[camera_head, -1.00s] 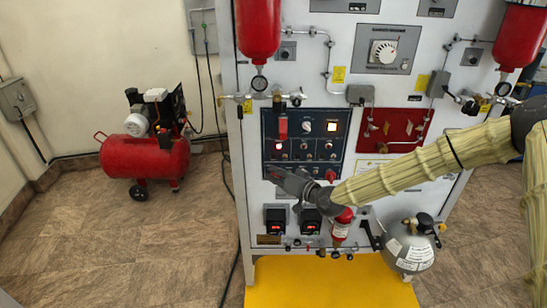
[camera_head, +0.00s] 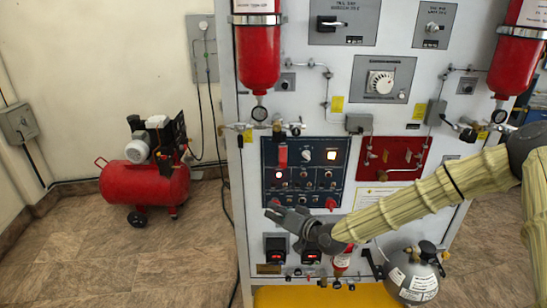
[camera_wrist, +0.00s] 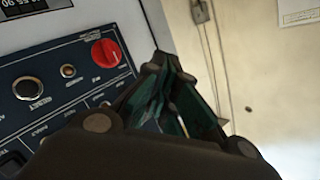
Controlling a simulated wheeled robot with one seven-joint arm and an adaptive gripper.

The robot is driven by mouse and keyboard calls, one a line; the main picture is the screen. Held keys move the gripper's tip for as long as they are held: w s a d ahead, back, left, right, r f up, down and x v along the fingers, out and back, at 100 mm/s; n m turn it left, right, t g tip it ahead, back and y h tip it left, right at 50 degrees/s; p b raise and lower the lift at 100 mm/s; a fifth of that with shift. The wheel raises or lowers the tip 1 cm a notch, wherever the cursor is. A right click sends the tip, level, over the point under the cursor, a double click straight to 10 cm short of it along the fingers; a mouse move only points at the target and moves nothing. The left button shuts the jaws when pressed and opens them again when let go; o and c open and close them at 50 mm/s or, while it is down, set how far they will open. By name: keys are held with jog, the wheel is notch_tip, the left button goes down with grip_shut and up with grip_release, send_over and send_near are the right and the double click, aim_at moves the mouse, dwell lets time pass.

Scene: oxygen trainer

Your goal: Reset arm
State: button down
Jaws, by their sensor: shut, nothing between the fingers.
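My gripper (camera_head: 276,211) is at the end of my arm, in front of the lower part of the trainer panel (camera_head: 250,150). Its fingers point left and are shut on nothing. In the wrist view my gripper (camera_wrist: 195,125) also shows, with its fingers together in front of the panel's side edge. The dark blue control panel (camera_head: 355,155) is just above and behind it, with lit lamps, switches and a red knob. Whether the gripper touches the panel cannot be told.
A red compressor (camera_head: 145,185) stands on the floor at left. Red cylinders (camera_head: 258,60) hang at the panel's top. A grey cylinder (camera_head: 412,282) sits at lower right by a yellow base (camera_head: 325,297). The floor between compressor and panel is free.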

jog(key=s+d+f+m+g+h, duration=0.1)
jog(key=s+d+f+g+h, duration=0.15)
jog(key=s+f, duration=1.05)
jog(key=s+d+f+g+h, duration=0.2)
jog(key=s+f+g+h, duration=0.15)
jog(key=s+f, duration=0.9)
jog(key=s+d+f+g+h, duration=0.2)
jog(key=s+d, duration=0.7)
jog(key=s, duration=0.2)
jog(key=s+d+f+m+g+h, duration=0.1)
jog(key=s+d+f+g+h, duration=0.2)
jog(key=s+d, duration=0.6)
jog(key=s, duration=0.3)
